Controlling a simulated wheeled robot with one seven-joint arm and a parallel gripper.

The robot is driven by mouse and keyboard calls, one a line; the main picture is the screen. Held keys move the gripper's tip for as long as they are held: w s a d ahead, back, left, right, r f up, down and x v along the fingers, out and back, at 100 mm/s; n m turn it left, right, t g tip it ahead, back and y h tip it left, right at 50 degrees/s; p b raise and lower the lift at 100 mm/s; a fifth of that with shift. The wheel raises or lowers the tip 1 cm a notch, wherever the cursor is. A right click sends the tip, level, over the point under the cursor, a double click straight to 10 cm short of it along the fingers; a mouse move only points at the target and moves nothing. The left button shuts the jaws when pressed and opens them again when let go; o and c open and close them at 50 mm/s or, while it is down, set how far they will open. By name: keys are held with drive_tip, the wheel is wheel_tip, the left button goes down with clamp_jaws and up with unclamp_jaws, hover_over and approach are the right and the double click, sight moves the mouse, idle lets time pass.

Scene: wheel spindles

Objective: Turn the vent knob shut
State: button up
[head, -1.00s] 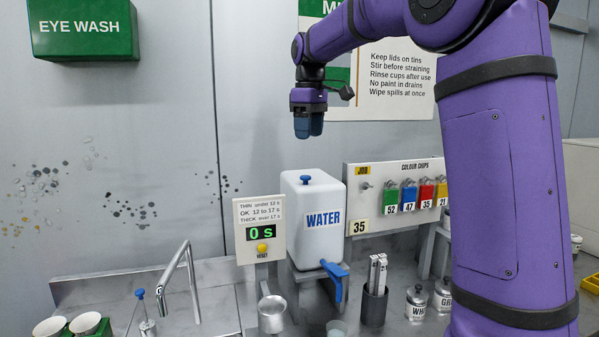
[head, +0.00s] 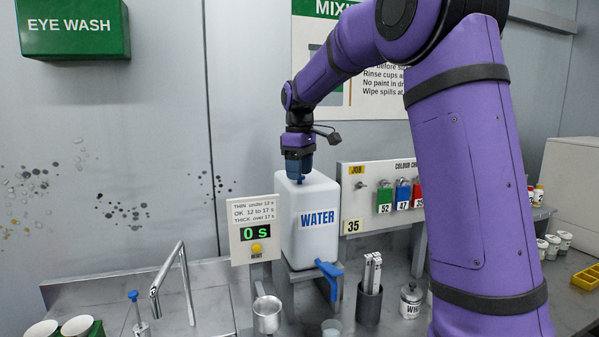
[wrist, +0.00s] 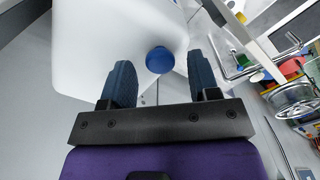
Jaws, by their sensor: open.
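The vent knob is a small blue cap on top of the white water tank (head: 312,245). In the wrist view the knob (wrist: 160,60) shows as a round blue disc on the tank's white top (wrist: 95,40). My gripper (head: 299,176) is above the tank top, pointing down, with its fingertips close over the knob. In the wrist view my gripper (wrist: 162,82) is open, with one dark blue finger on each side of the knob's line and the knob near the fingertips. I cannot tell whether a finger touches it. In the head view the fingers mostly hide the knob.
A blue tap (head: 329,275) sticks out low on the tank's front. A timer panel (head: 256,230) reading 0 s stands left of it, and a board of colour chips (head: 378,195) stands right. A dark holder (head: 369,302) and a metal cup (head: 267,314) stand in front.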

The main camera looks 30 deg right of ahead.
drive_tip(key=shift+f, duration=0.35)
drive_tip(key=shift+c, duration=0.5)
drive_tip(key=c, duration=0.8)
